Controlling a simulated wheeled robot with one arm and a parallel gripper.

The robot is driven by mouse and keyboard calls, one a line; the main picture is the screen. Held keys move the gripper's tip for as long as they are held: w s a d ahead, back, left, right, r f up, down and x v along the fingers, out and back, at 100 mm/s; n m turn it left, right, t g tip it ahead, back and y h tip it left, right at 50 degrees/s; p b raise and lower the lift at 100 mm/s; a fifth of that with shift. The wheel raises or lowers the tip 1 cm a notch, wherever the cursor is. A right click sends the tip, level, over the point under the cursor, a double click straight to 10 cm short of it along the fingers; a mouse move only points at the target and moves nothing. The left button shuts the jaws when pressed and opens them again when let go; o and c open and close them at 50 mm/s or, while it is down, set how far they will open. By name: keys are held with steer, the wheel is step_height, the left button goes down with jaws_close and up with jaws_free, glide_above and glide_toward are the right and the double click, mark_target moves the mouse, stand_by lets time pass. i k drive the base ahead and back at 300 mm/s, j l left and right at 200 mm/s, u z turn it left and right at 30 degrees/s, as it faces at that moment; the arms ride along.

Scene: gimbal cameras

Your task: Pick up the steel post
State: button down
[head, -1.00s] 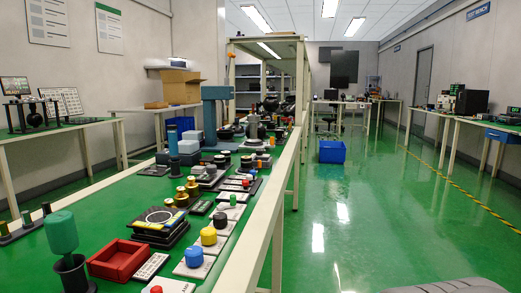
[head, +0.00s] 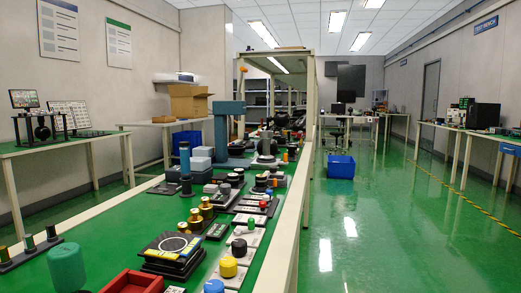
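I cannot single out the steel post with certainty. Several small upright things stand on the long green bench (head: 110,235) in front of me. A grey metallic upright piece (head: 266,146) stands far down the bench, too small to tell its shape. Nearer, a slim blue cylinder (head: 185,157) stands upright above a dark base. A row of short dark and brass-coloured posts (head: 28,244) stands on a strip at the left edge. My gripper is not in view.
A green cylinder (head: 67,267), a red tray (head: 135,282), a black scale-like device (head: 172,250), brass knobs (head: 207,208) and a yellow knob (head: 228,267) crowd the near bench. A blue bin (head: 341,167) stands on the floor.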

mark_target(266, 135)
steer(key=i+l+u, duration=0.1)
steer(key=i+l, duration=0.2)
steer(key=i+l+u, duration=0.1)
steer(key=i+l, duration=0.15)
steer(key=l, duration=0.15)
steer(key=i+l+u, duration=0.1)
steer(key=i+l, duration=0.15)
steer(key=l, duration=0.15)
steer(key=i+l+u, duration=0.1)
steer(key=l, duration=0.3)
steer(key=i+l+u, duration=0.1)
steer(key=i+l, duration=0.25)
